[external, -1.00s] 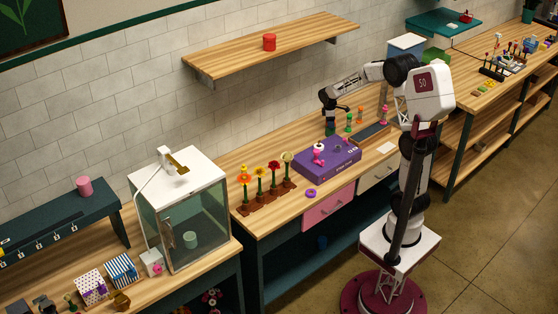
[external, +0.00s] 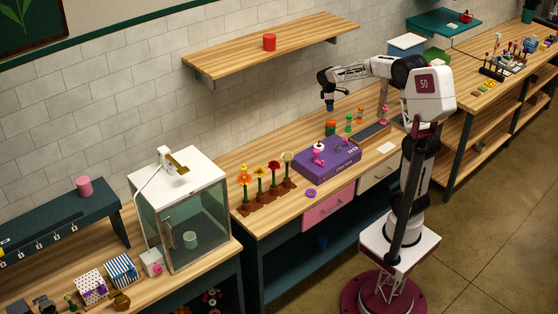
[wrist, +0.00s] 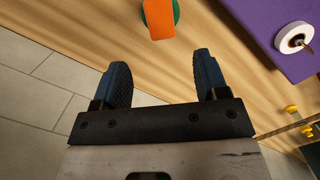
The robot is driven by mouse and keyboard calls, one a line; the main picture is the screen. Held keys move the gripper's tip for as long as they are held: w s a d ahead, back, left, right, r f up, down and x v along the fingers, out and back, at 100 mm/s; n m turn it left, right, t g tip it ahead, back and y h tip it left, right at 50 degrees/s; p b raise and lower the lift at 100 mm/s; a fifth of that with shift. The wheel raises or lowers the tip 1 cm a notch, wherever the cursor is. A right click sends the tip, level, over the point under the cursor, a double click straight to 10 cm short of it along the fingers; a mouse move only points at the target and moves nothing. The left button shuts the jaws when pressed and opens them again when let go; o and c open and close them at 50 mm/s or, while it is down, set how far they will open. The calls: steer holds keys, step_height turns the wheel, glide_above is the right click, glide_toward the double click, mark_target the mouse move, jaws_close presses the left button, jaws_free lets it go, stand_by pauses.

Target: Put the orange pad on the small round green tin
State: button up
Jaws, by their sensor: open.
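The orange pad (wrist: 158,18) lies over the round green tin (wrist: 177,12) at the top of the wrist view. In the external view the orange pad (external: 331,123) sits on top of the green tin (external: 330,132), on the bench behind the purple box. My gripper (external: 330,107) is above them, clear of both. Its two blue fingers (wrist: 160,80) are apart with nothing between them.
The purple box (external: 327,159) with a pink item on it stands in front of the tin. A wall shelf (external: 270,50) with a red tin is up behind. Potted flowers (external: 266,192) are to the left.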

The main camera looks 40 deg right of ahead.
steer(key=shift+r, duration=0.55)
steer(key=s+a+r+m+t, duration=0.1)
steer(key=s+a+r+m, duration=0.15)
steer(key=s, duration=0.65)
steer(key=s+a+r+m+t, duration=0.1)
steer(key=s+a+r+m, duration=0.2)
steer(key=s, duration=0.6)
steer(key=s+a+f+m, duration=0.2)
steer(key=s, duration=0.8)
steer(key=s+a+f+m+t+y, duration=0.1)
steer(key=s+a, duration=0.2)
steer(key=s, duration=0.8)
steer(key=shift+s+f+m+t, duration=0.2)
steer(key=shift+f+m+t, duration=0.1)
steer(key=shift+f+m, duration=0.1)
